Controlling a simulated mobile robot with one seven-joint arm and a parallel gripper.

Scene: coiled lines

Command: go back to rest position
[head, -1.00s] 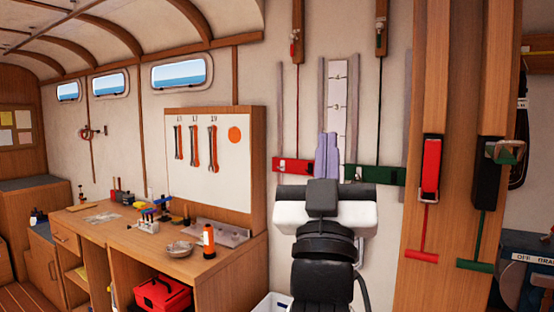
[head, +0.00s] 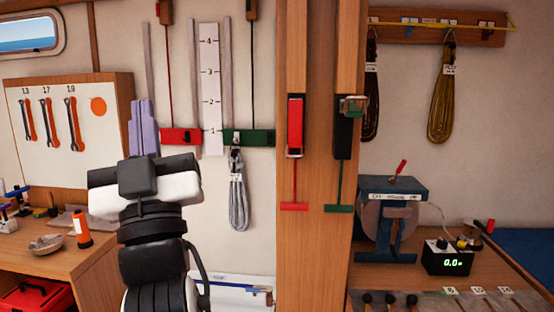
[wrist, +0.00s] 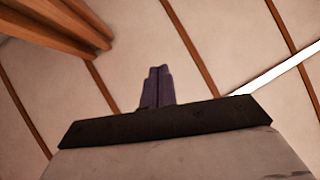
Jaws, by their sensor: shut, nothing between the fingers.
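My gripper (head: 143,127) shows at the left of the head view, its pale purple fingers pointing up above my black and white arm. The fingers are together with nothing between them. They stand in front of the wall, between the wrench board and the red block in the picture, and I see no contact with anything. In the wrist view the closed fingers (wrist: 157,88) rise past a dark edge, with the ribbed ceiling beyond.
A grey coil (head: 238,190) hangs under a green block (head: 248,138), beside a red block (head: 181,137). A wooden post (head: 319,250) stands right of them. Farther right are a yellow coil (head: 440,115) and a bench with a blue machine (head: 396,186). A workbench (head: 95,275) is at left.

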